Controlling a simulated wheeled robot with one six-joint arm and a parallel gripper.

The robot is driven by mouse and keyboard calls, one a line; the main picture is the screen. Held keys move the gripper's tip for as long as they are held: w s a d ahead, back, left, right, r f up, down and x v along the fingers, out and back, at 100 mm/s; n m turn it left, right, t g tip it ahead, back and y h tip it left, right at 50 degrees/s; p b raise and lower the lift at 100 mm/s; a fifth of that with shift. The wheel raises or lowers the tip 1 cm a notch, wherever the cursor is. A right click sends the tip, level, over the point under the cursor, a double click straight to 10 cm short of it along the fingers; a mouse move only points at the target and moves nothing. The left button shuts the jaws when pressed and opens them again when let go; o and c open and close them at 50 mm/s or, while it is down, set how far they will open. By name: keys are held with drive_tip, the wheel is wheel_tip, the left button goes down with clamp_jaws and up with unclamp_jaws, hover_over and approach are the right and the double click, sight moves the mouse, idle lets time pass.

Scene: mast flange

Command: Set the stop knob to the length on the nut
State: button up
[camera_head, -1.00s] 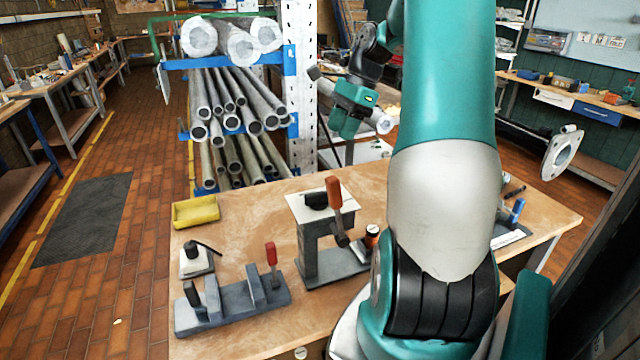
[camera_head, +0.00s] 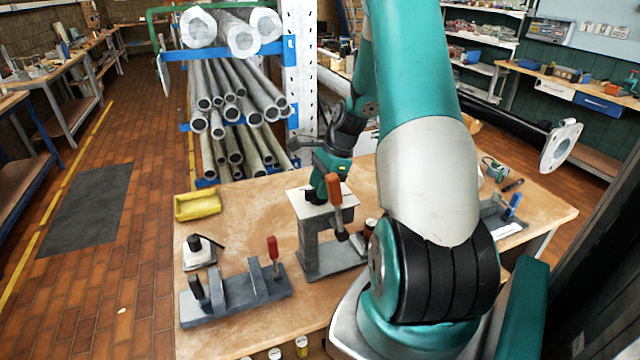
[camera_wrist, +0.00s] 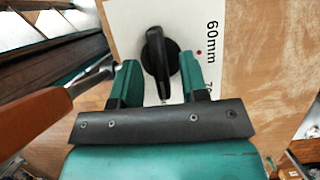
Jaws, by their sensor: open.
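The black stop knob (camera_wrist: 158,62) sits on a white plate (camera_wrist: 122,22) in the wrist view, its bar nearly upright in the picture. A "60mm" label and a small red dot are printed to its right; a lower label is mostly hidden. My gripper (camera_wrist: 161,68) is open, with one green finger on each side of the knob; I cannot tell whether either touches it. In the head view, my gripper (camera_head: 320,188) is over the grey stop stand (camera_head: 310,235) and hides much of the knob. I cannot make out a nut or its marking.
A red-handled lever (camera_head: 335,190) stands close beside the stand. A grey fixture (camera_head: 235,294) and a yellow tray (camera_head: 197,206) lie left on the workbench (camera_head: 240,220). A pipe rack (camera_head: 290,50) stands behind. Small round pieces (camera_head: 302,346) are at the front edge.

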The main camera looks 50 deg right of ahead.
drive_tip(key=shift+w+a+f, duration=0.1)
drive_tip(key=shift+a+f, duration=0.05)
drive_tip(key=shift+f, duration=0.25)
drive_tip(key=shift+c, duration=0.4)
clamp_jaws()
